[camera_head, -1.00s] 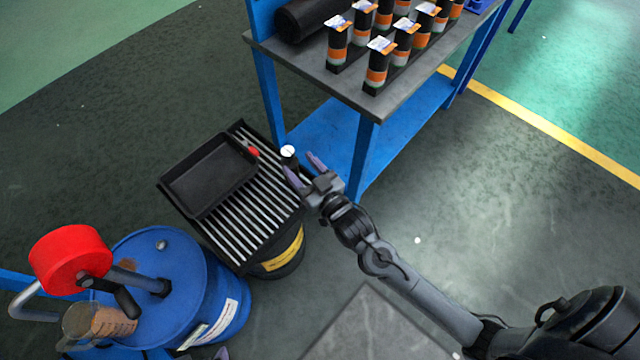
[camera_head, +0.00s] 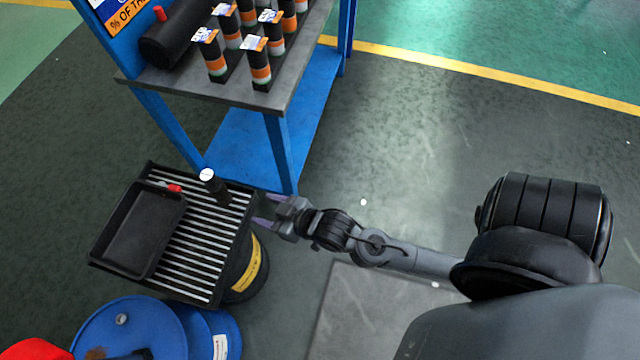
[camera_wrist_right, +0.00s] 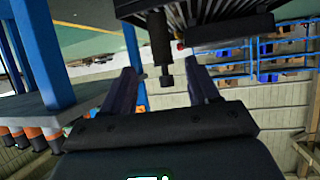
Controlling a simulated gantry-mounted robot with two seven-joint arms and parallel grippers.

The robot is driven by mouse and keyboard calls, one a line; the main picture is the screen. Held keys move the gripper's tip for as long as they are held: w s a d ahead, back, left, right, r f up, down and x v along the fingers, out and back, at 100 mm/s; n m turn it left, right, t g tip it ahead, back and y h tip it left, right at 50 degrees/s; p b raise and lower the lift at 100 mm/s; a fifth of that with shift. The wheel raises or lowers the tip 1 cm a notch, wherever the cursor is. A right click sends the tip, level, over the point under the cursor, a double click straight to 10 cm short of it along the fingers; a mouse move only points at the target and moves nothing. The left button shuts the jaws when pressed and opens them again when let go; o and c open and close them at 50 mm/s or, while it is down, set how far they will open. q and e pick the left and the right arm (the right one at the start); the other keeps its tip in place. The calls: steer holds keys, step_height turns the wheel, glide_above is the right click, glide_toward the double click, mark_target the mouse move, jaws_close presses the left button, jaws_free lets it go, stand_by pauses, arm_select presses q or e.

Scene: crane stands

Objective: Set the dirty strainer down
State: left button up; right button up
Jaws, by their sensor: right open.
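The strainer, a dark cylinder with a white top (camera_head: 212,183), stands on the slatted grate (camera_head: 205,255) near its back right corner, by the bench leg. It also shows as a dark cylinder in the right wrist view (camera_wrist_right: 160,45), where the picture is upside down. My right gripper (camera_head: 262,210) is open and empty. It is to the right of the strainer, apart from it, just off the grate's right edge. In the right wrist view its spread fingers (camera_wrist_right: 162,74) have the strainer between them in line of sight. Dirt on the strainer is too small to tell. My left gripper is out of view.
A black tray (camera_head: 142,235) lies on the grate's left, with a small red item (camera_head: 174,188) at its corner. A dark drum (camera_head: 246,275) with a yellow label stands below. Blue drums (camera_head: 140,325) stand in front. A blue-legged bench (camera_head: 240,95) carries several banded cylinders. Floor to the right is open.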

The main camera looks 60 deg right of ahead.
steer(key=s+d+f+g+h, duration=0.1)
steer(key=s+d+f+g, duration=0.1)
steer(key=s+g, duration=0.7)
steer(key=s, duration=0.5)
steer(key=shift+d+f+n, duration=0.15)
steer(key=shift+f+n, duration=0.1)
steer(key=shift+n, duration=0.15)
steer(key=shift+r, duration=0.15)
